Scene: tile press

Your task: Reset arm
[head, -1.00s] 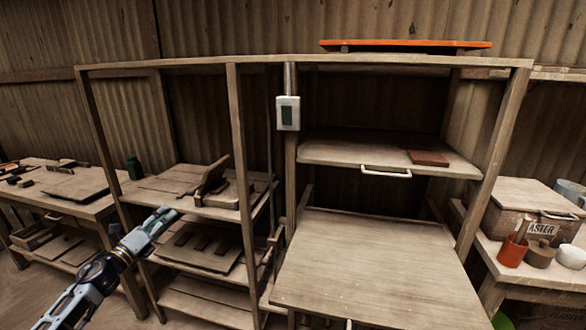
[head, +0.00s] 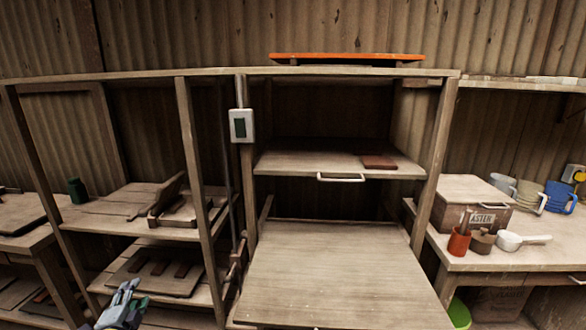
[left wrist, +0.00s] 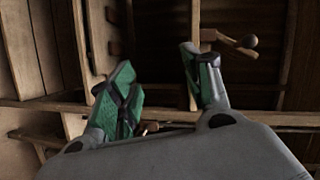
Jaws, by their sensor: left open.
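My left gripper (head: 124,308) is at the lower left of the head view, in front of the lower shelves of the rack. In the left wrist view its two green-padded fingers (left wrist: 160,90) are spread apart with nothing between them. My right gripper is in neither view. The wooden press rack (head: 447,120) fills the middle of the head view. A reddish-brown tile (head: 378,162) lies on its upper board (head: 300,163), which has a white handle (head: 341,178). The wide lower board (head: 335,270) is bare.
A white box with a dark panel (head: 241,125) hangs on a post. An orange-topped board (head: 345,57) lies on top of the rack. The right bench (head: 500,259) holds a plaster box (head: 472,215), a red cup (head: 459,241), a white scoop (head: 510,240) and mugs.

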